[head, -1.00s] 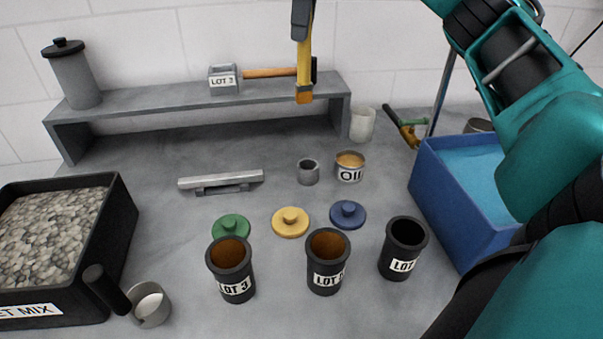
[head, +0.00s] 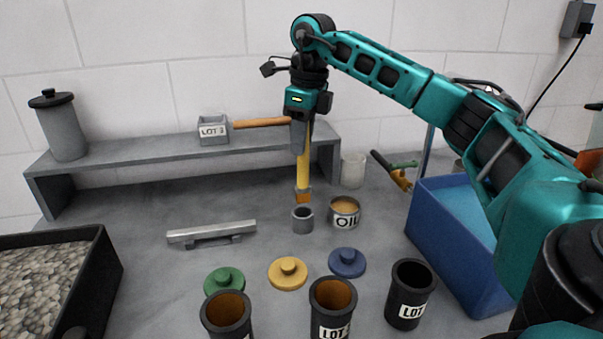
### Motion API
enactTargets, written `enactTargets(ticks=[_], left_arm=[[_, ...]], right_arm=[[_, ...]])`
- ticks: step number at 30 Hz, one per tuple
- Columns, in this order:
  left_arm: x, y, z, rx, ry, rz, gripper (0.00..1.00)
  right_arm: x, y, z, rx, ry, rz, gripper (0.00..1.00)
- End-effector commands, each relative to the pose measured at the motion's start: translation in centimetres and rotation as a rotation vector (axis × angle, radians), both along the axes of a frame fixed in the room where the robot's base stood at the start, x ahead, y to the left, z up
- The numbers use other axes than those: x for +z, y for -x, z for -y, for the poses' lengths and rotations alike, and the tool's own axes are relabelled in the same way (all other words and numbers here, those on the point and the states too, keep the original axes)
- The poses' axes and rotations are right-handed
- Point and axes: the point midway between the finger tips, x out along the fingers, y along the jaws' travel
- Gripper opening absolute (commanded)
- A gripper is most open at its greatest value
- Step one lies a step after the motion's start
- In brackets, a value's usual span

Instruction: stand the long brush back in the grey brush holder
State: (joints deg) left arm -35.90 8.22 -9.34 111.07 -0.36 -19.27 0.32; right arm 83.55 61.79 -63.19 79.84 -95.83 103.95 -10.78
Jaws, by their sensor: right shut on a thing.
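The long brush (head: 303,172) has a yellow handle with an orange lower end and hangs upright. My right gripper (head: 300,135) is shut on its upper part, with the fingers pointing down. The grey brush holder (head: 303,224), a small round open cup, stands on the bench directly below the brush in the picture. The brush's lower end shows just above the holder's rim; I cannot tell whether they touch. My left gripper is not in view.
An OIL tin (head: 344,214) stands close right of the holder. Blue (head: 347,262), yellow (head: 288,273) and green (head: 224,281) lids lie in front, before black LOT pots (head: 408,301). A grey shelf (head: 160,149) is behind; a blue bin (head: 436,234) stands right.

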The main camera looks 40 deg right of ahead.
Motion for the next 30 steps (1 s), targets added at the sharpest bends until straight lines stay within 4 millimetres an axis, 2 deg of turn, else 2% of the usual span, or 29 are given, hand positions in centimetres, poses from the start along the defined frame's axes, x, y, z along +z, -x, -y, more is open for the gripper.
enactTargets(ticks=[1, 8, 15, 28, 29, 30], left_arm=[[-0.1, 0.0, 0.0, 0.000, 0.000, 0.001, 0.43], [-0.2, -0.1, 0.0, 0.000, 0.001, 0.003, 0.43], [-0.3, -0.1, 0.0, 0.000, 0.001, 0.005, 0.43], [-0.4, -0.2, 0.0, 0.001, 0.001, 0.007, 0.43], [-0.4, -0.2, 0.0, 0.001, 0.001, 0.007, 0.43], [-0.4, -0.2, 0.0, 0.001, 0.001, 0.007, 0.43]], right_arm=[[-1.0, 0.1, 0.0, 0.001, 0.000, -0.002, 0.00], [-3.0, 0.0, 0.0, 0.000, 0.000, -0.001, 0.00], [-6.3, 0.0, 0.0, 0.001, -0.001, 0.000, 0.00], [-7.0, 0.0, 0.0, 0.001, -0.001, 0.000, 0.00], [-6.9, 0.0, 0.0, 0.001, 0.000, 0.001, 0.28], [-6.9, 0.0, 0.0, 0.001, 0.000, 0.001, 0.32]])
